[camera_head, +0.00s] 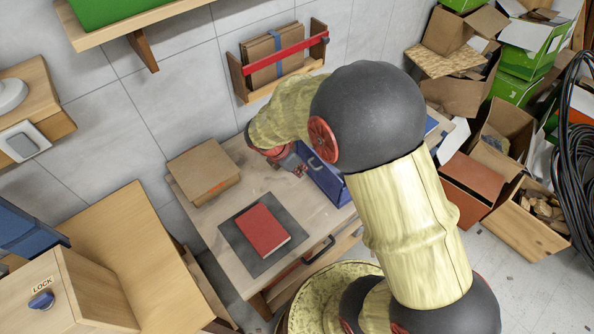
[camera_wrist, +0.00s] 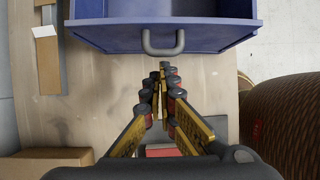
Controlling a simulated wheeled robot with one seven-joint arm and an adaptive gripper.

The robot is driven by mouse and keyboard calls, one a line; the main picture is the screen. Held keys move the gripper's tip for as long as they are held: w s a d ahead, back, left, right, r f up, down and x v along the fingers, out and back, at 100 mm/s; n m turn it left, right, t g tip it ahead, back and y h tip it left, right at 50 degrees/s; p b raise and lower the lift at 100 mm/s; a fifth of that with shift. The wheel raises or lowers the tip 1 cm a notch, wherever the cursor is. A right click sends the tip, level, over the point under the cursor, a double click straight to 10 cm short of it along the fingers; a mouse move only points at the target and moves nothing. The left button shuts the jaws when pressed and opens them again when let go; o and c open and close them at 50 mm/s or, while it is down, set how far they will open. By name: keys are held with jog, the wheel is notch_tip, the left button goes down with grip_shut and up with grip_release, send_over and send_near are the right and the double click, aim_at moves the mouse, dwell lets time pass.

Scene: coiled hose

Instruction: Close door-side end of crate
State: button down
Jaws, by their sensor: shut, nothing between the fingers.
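The blue crate (camera_head: 322,178) sits on the wooden table, partly hidden behind my arm in the head view. In the wrist view the crate (camera_wrist: 225,40) fills the top, with a blue panel and a grey loop handle (camera_wrist: 163,46) facing me. Its inside shows as a recess above the panel. My gripper (camera_wrist: 161,70) is shut and empty, its tips just short of the handle. I cannot tell whether they touch it. In the head view my gripper (camera_head: 290,164) is beside the crate's left end.
On the table (camera_head: 222,208) are a cardboard box (camera_head: 203,172) and a red book (camera_head: 262,230) on a dark mat. A handled drawer (camera_head: 318,250) is at the table's front. Open cartons (camera_head: 500,140) and a black coiled hose (camera_head: 572,150) stand at right.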

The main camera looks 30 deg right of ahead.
jog(key=shift+r, duration=0.1)
jog(key=shift+d+r+y+p, duration=0.15)
jog(key=shift+d+y+p, duration=0.2)
jog(key=shift+p, duration=0.55)
